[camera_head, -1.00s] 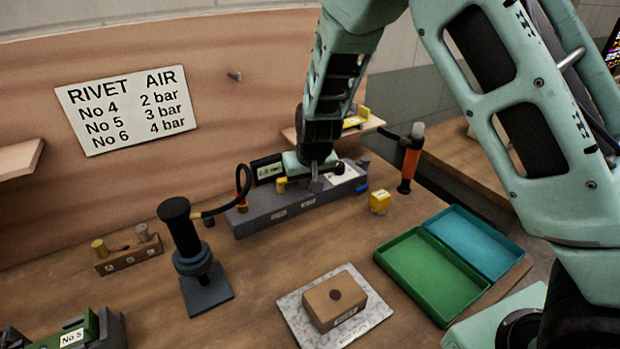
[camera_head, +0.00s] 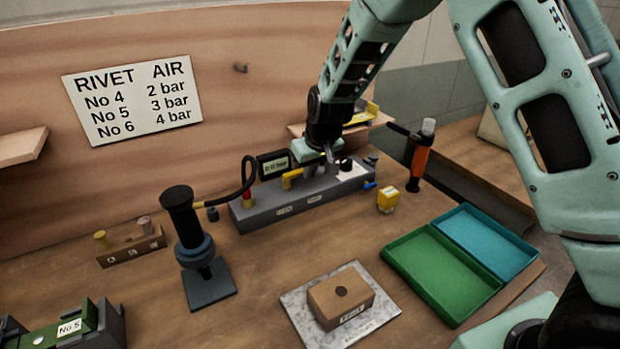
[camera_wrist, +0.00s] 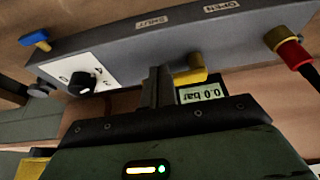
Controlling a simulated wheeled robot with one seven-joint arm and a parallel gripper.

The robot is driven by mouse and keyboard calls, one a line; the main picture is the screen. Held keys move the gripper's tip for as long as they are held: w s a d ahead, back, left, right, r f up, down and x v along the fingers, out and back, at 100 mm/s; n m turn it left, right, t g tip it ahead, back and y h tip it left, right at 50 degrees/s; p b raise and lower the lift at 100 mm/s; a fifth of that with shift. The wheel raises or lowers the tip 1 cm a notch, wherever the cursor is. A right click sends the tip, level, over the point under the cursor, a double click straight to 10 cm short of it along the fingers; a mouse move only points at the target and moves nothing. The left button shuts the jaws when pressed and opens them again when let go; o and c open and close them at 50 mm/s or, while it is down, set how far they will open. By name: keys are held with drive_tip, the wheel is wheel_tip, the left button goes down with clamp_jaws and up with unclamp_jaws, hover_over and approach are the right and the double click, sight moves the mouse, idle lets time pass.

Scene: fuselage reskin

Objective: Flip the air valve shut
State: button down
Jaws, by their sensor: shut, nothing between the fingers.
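The grey air manifold (camera_head: 262,215) stands along the back of the bench. Its yellow valve lever (camera_head: 292,177) is on top, near the two front labels; it also shows in the wrist view (camera_wrist: 192,76). My gripper (camera_head: 331,157) is shut and empty over the manifold, to the right of the lever. In the wrist view its fingers (camera_wrist: 158,82) are just left of the lever; contact cannot be told.
A dial knob (camera_wrist: 80,84) and blue handle (camera_wrist: 36,38) are at the manifold's other end. A red fitting with a hose (camera_wrist: 290,50) is beyond the lever. A yellow block (camera_head: 388,200), orange tool (camera_head: 418,158) and green tray (camera_head: 440,276) are to the right.

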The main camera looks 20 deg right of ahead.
drive_tip(key=shift+w+r, duration=0.2)
drive_tip(key=shift+w, duration=0.15)
drive_tip(key=shift+s+a, duration=0.15)
